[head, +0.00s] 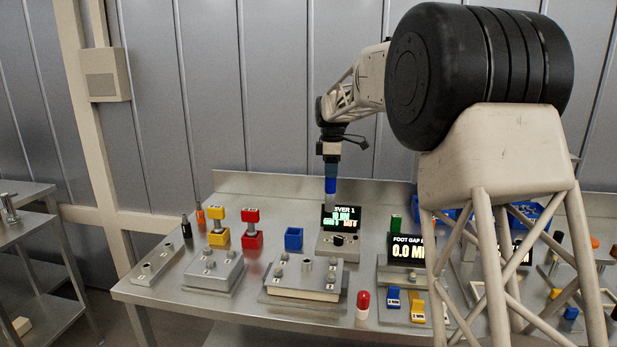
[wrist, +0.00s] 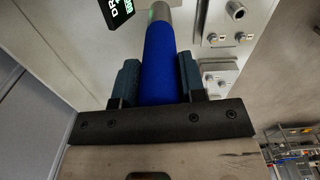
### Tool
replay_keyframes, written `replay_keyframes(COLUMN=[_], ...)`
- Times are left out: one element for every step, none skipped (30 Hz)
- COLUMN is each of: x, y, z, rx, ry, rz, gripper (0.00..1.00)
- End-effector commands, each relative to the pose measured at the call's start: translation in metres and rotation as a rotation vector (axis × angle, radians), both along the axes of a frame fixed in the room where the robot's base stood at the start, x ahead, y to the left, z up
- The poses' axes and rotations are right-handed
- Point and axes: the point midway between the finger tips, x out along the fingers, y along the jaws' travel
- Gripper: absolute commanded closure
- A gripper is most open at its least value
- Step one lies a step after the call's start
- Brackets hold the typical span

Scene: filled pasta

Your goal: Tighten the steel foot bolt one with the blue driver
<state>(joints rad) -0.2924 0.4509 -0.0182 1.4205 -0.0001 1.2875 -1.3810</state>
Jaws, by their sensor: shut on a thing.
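My gripper (head: 331,172) is shut on the blue driver (head: 331,187) and holds it upright, its grey shaft pointing down. In the wrist view the blue handle (wrist: 161,75) sits between the two jaws, with the grey shaft beyond it. The driver is over or just behind the driver unit (head: 338,244) with its lit display (head: 341,217); whether its tip touches anything is hidden. Steel bolts stand on the middle foot block (head: 302,291) and on the left block (head: 205,285). I cannot tell which is foot bolt one.
The foot gap display (head: 406,250) reads 0.0. Blue and yellow gauge pieces lie in front of it.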

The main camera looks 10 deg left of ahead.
Motion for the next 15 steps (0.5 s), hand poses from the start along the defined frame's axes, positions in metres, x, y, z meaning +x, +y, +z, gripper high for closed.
replay_keyframes(x=[-0.004, -0.007, -0.011, -0.014, -0.017, -0.021, -0.024, -0.028, -0.033, -0.036, -0.040, -0.045, -0.049, -0.053, -0.058], y=[-0.018, -0.027, -0.039, -0.048, -0.058, -0.069, -0.078, -0.086, -0.097, -0.105, -0.114, -0.125, -0.132, -0.140, -0.150], z=[0.007, 0.010, 0.014, 0.015, 0.016, 0.019, 0.019, 0.019, 0.019, 0.019, 0.017, 0.017, 0.015, 0.013, 0.010], rx=[0.000, 0.000, 0.000, 0.000, 0.000, 0.000, 0.000, 0.000, 0.000, 0.000, 0.000, 0.000, 0.000, 0.000, 0.000], ry=[-0.002, -0.001, -0.002, -0.001, 0.000, -0.001, -0.001, 0.000, 0.000, 0.000, 0.002, 0.000, 0.000, 0.000, 0.000], rz=[-0.012, -0.018, -0.024, -0.029, -0.034, -0.040, -0.044, -0.047, -0.050, -0.052, -0.055, -0.057, -0.057, -0.058, -0.059], gripper=[0.93, 0.93, 0.93, 0.93, 0.93, 0.93, 0.93, 0.93, 0.93, 0.93, 0.93, 0.93, 0.93, 0.93, 0.93])
